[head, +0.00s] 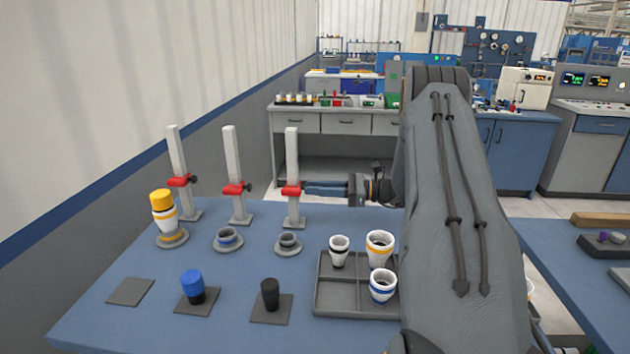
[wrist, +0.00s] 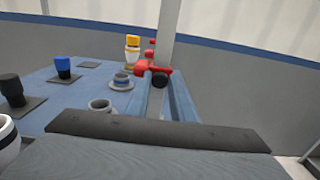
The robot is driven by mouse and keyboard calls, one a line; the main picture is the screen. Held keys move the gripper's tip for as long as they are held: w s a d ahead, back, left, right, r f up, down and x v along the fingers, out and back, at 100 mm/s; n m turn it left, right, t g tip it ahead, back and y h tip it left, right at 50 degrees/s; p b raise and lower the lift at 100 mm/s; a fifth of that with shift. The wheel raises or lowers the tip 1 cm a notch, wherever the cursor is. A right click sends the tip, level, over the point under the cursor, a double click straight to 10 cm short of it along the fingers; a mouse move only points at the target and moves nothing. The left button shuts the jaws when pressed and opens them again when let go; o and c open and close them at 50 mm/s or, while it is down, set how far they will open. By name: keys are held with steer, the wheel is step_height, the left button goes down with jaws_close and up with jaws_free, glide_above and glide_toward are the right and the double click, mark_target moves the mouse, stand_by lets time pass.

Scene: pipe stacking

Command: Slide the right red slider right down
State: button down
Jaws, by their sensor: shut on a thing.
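The right red slider (head: 290,191) is on the rightmost upright grey post (head: 292,155), a little below mid-height and clear of the post's base. My gripper (head: 307,188) reaches in from the right, roughly level, with its blue fingers at the slider's right side. It is shut on the slider's black knob (wrist: 160,80). In the wrist view the red slider (wrist: 148,70) shows beyond the fingers, with the post (wrist: 167,35) rising behind the knob. The exact contact on the knob is partly hidden.
Two more posts with red sliders, the middle (head: 234,189) and the left (head: 179,181), stand to the left. Ringed grey holders (head: 288,247) stand in front of the posts. A compartment tray (head: 335,303) with white cups is at front right, beneath my arm.

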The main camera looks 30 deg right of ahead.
steer(key=shift+s+a+f, duration=0.1)
steer(key=shift+f, duration=0.6)
steer(key=c, duration=1.6)
jaws_free()
steer(key=shift+o, duration=0.2)
steer(key=shift+d+r, duration=0.1)
steer(key=shift+d, duration=0.1)
steer(key=b+v, duration=0.2)
steer(key=v, duration=0.5)
steer(key=shift+s+d, duration=0.2)
